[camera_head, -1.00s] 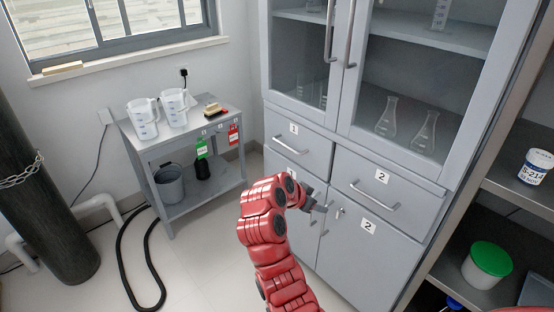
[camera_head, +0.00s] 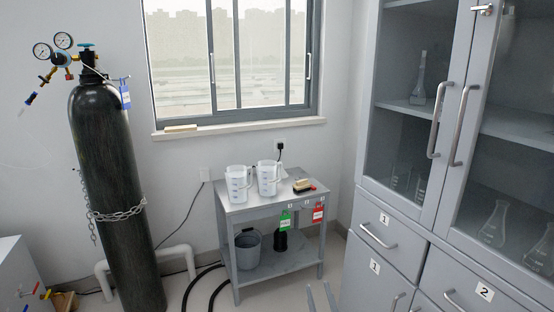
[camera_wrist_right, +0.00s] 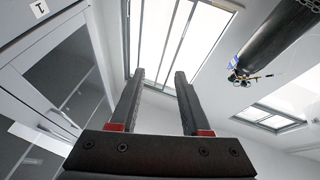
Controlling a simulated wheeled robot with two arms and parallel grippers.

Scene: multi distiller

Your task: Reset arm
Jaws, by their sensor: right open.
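My right gripper (camera_head: 320,297) shows only as two grey fingertips at the bottom edge of the head view, in front of the floor between the small table and the cabinet. In the right wrist view the right gripper (camera_wrist_right: 158,100) has its two dark fingers apart, with nothing between them. The fingers point up towards the window in that view. The rest of the right arm is out of the head view. My left gripper is not in view.
A grey cabinet (camera_head: 389,221) with glass doors stands at the right. A small grey table (camera_head: 275,203) holds two clear jugs. A black gas cylinder (camera_head: 115,165) stands chained at the left. The floor before the table looks partly clear, with a black hose on it.

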